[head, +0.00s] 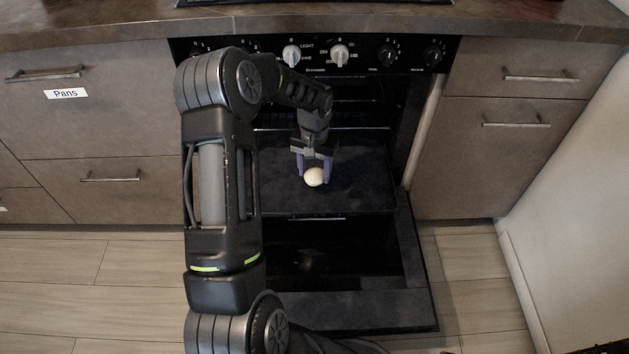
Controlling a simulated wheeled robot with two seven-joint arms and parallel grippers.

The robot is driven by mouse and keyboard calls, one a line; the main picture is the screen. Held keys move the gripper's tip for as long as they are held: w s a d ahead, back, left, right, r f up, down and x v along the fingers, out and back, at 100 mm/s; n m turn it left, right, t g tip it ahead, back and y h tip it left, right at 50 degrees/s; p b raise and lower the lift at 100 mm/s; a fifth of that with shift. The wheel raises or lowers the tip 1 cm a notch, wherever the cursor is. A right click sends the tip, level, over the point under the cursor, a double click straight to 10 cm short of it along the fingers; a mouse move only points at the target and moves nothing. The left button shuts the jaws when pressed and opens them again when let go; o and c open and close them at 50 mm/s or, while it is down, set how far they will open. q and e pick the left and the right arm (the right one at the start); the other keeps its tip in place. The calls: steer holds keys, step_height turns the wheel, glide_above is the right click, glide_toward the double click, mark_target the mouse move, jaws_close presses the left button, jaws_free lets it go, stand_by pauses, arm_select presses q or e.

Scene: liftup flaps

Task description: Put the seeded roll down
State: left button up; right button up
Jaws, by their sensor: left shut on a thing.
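The seeded roll (314,178) is a small, pale, rounded thing in the middle of the head view. My left gripper (314,172) points down with its purple fingers on either side of the roll and is shut on it. The roll is at a dark flat tray (365,185) that sticks out of the open oven. I cannot tell whether the roll touches the tray or is held just above it. Seeds on it are too small to make out. My right gripper is not in view.
The oven door (350,310) is folded down towards me below the tray. A row of oven knobs (340,55) runs above the opening. Closed drawers stand on both sides, with a counter (100,22) above. The tray is bare right of the roll.

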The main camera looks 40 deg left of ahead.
mark_target(315, 189)
arm_select(q)
step_height(315, 189, down, 5)
steer(key=shift+w+a+r+b, duration=0.1)
steer(key=shift+w+b, duration=0.05)
steer(key=shift+b, duration=0.8)
steer(key=shift+f, duration=0.2)
steer(key=o, duration=1.4)
steer(key=shift+c, duration=0.2)
steer(key=shift+r, duration=0.15)
step_height(315, 189, up, 12)
steer(key=p, duration=0.3)
steer(key=shift+p, duration=0.4)
